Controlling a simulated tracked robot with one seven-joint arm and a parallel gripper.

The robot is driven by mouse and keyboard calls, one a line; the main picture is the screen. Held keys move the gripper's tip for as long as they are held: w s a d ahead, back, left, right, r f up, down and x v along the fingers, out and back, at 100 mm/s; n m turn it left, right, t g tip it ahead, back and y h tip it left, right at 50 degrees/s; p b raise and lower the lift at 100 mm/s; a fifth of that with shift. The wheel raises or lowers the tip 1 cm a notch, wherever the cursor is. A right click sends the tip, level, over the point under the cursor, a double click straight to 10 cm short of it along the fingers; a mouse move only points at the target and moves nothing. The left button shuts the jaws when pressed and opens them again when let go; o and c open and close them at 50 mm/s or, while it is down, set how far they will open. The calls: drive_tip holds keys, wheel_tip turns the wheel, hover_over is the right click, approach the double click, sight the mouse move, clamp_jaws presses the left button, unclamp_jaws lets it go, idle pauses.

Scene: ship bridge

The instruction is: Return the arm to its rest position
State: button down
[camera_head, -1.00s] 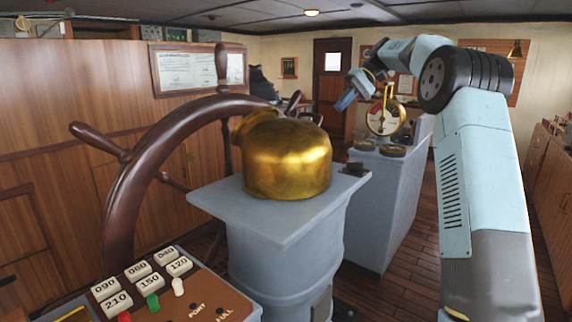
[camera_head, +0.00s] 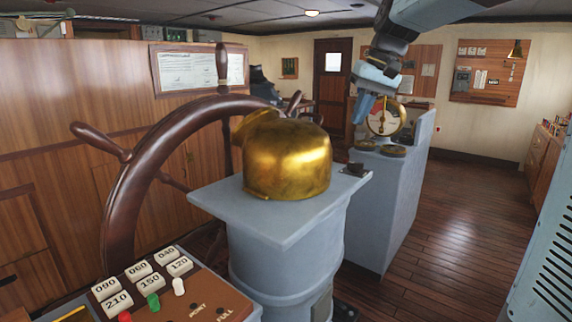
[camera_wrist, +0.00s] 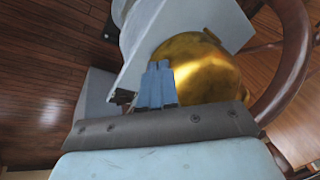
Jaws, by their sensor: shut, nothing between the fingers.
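My gripper (camera_head: 364,107) is at the upper right of the head view, in the air, pointing down with its blue fingers together and nothing in them. In that view it overlaps the left edge of the round brass-rimmed dial (camera_head: 386,118); I cannot tell the gap. In the wrist view my gripper (camera_wrist: 158,66) shows its closed blue fingers in front of the brass binnacle hood (camera_wrist: 200,62). My arm comes in from the top right of the head view, and part of it shows at the right edge.
The brass hood (camera_head: 288,158) sits on a grey pedestal (camera_head: 290,255). A wooden wheel (camera_head: 150,160) stands to its left. A console (camera_head: 165,290) with numbered white blocks is at front left. A grey cabinet (camera_head: 385,215) stands behind. Wooden floor (camera_head: 460,225) at right is clear.

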drive_tip(key=s+d+f+t+h, duration=0.1)
drive_tip(key=s+f, duration=0.3)
drive_tip(key=s, duration=0.4)
drive_tip(key=s+d+f+m+t+h, duration=0.1)
drive_tip(key=s+d+f, duration=0.2)
drive_tip(key=s+f, duration=0.2)
drive_tip(key=s+d+f+t+h, duration=0.1)
drive_tip(key=s+f, duration=0.3)
drive_tip(key=s, duration=0.6)
drive_tip(key=shift+s+d+f+t, duration=0.4)
drive_tip(key=shift+d, duration=0.3)
